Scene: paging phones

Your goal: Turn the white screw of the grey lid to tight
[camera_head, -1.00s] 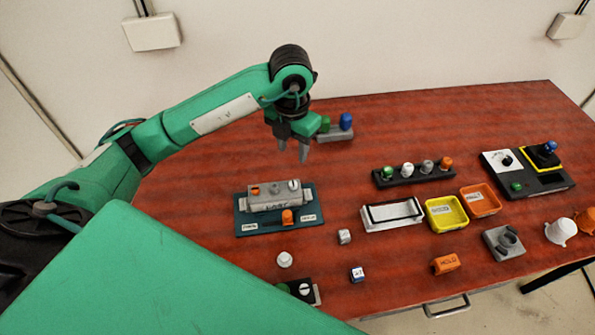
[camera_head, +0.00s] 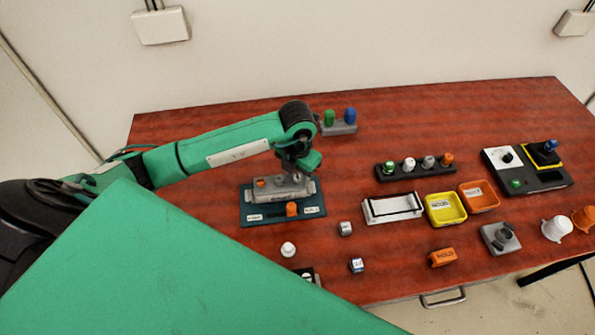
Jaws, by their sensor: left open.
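The grey lid (camera_head: 309,187) sits on a dark teal base plate (camera_head: 253,211) at the left middle of the table. An orange screw (camera_head: 261,183) shows at the left of its top. The white screw, seen at the lid's right a second ago, is hidden behind my left gripper (camera_head: 297,177). My left gripper is open and points down, right over the lid's right part. I cannot tell whether its fingers are around the white screw or touching it. My right gripper is not in view.
An orange knob (camera_head: 291,209) stands on the plate's front. A block with green and blue pegs (camera_head: 340,128) stands behind the arm. A row of coloured knobs (camera_head: 415,170), a yellow tray (camera_head: 444,224) and an orange tray (camera_head: 468,186) lie to the right. A white knob (camera_head: 288,249) stands in front.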

